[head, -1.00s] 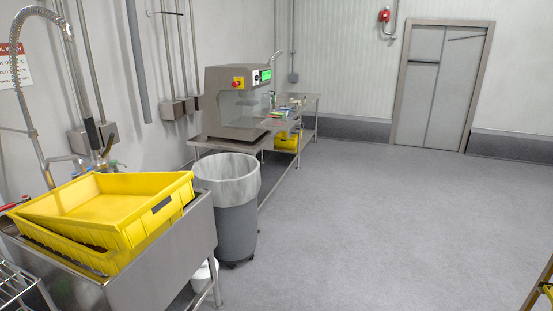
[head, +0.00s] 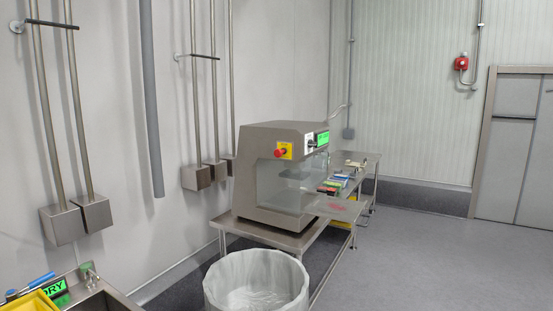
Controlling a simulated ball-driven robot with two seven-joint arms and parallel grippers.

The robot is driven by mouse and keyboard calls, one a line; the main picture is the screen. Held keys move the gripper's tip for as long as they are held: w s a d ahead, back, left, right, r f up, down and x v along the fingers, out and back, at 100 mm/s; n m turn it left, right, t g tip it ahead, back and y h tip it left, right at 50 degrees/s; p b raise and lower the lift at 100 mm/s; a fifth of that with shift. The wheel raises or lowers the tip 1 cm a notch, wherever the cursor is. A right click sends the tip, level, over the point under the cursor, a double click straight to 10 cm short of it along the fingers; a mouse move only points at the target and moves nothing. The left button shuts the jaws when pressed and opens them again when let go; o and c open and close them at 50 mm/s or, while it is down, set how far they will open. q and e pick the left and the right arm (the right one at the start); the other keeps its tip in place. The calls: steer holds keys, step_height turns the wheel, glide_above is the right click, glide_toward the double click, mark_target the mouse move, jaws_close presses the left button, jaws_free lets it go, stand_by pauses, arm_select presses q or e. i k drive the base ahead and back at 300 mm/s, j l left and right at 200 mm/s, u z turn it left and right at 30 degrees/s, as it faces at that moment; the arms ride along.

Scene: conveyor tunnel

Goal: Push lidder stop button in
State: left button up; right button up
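The lidder (head: 278,177) is a brown-grey machine with clear panels, standing on a steel table (head: 272,236) in the middle of the head view. Its stop button (head: 280,153) is red on a yellow plate, on the upper side face toward me. I cannot tell from here whether the button is in or out. Neither of my grippers is in view.
A lined bin (head: 256,285) stands in front of the lidder's table. A steel sink (head: 105,297) with a yellow tub (head: 30,308) is at the lower left. Coloured items (head: 334,185) lie on the table behind. Grey floor on the right is clear.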

mark_target(278, 153)
steer(key=i+u, duration=0.15)
steer(key=u, duration=0.3)
steer(key=i+l+u, duration=0.1)
steer(key=u, duration=0.35)
steer(key=i+l+u, duration=0.15)
steer(key=l, duration=0.2)
steer(key=i+l+u, duration=0.2)
steer(key=l, duration=0.15)
steer(key=i+l+u, duration=0.15)
steer(key=l, duration=0.25)
steer(key=i+l+u, duration=0.15)
steer(key=l, duration=0.2)
steer(key=i+l+u, duration=0.15)
steer(key=l, duration=0.3)
steer(key=i+l, duration=0.1)
steer(key=l, duration=0.35)
steer(key=i+l, duration=0.1)
steer(key=l, duration=0.35)
steer(key=i+l, duration=0.1)
steer(key=l, duration=0.35)
